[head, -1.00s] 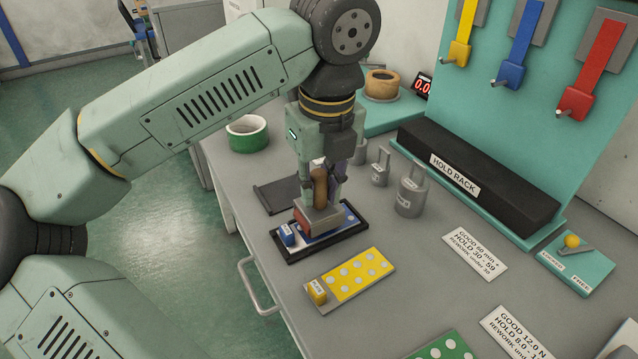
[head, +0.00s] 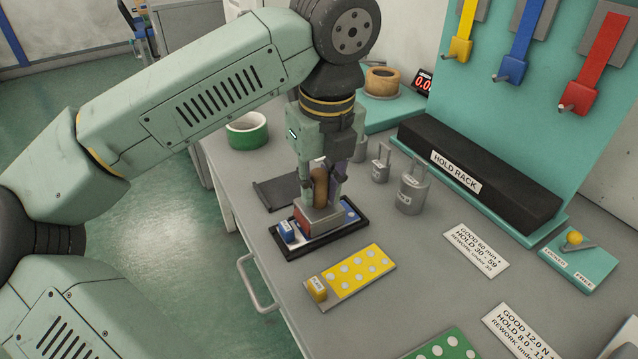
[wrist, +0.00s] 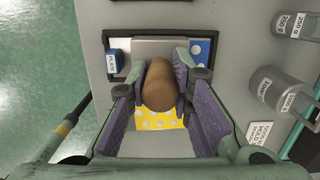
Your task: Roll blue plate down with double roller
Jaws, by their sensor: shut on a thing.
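The blue plate (head: 347,209) with pale dots lies in a black-rimmed tray (head: 291,254) on the bench, with a small blue labelled block (head: 286,231) at its left end. The roller (head: 320,222), a grey and red block with a brown handle, stands on the plate and hides much of it. My gripper (head: 321,186) is upright over the tray and shut on the brown handle. In the wrist view the handle (wrist: 160,86) sits between the purple finger pads, and the blue plate (wrist: 199,49) shows at the upper right.
A yellow dotted plate (head: 358,274) lies in front of the tray. Metal weights (head: 411,193) stand to the right, close to the gripper.

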